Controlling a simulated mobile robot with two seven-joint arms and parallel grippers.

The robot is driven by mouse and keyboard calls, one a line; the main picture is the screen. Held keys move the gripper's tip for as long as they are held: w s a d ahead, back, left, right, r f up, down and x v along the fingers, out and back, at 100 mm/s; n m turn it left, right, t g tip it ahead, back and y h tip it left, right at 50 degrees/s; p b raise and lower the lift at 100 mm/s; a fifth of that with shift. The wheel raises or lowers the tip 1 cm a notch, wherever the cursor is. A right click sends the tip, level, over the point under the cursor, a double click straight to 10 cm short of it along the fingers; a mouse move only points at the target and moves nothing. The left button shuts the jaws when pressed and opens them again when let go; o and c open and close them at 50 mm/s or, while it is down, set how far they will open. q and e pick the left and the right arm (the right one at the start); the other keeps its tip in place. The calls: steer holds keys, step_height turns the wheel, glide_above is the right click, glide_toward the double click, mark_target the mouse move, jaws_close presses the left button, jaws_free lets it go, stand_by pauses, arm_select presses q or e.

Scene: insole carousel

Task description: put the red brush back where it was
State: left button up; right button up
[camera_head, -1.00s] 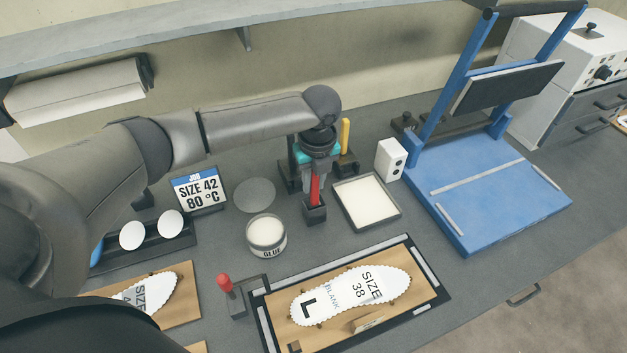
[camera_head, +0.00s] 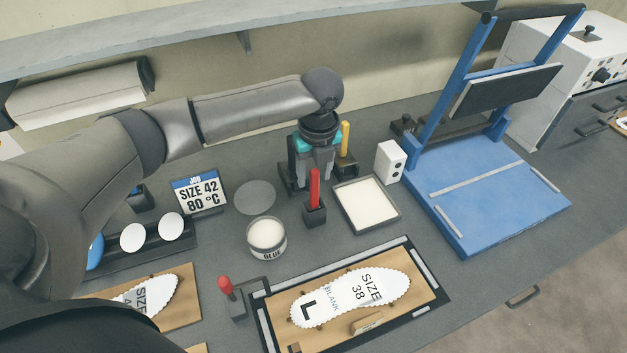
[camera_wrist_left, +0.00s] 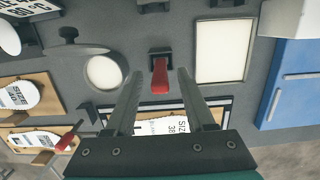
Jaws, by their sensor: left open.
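The red brush (camera_head: 315,188) stands upright in a small black holder (camera_head: 315,214) on the bench, between the glue pot and the white tray. My right gripper is not in view.
The glue pot (camera_head: 267,237) is left of the holder and the white tray (camera_head: 367,203) is right. A yellow-handled tool (camera_head: 345,137) stands close behind my gripper. The blue press (camera_head: 490,190) is at right; an insole board (camera_head: 350,298) lies in front.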

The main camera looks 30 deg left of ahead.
arm_select(q)
step_height(320, 180, up, 8)
steer(key=shift+s+d+p, duration=0.3)
steer(key=shift+d, duration=0.1)
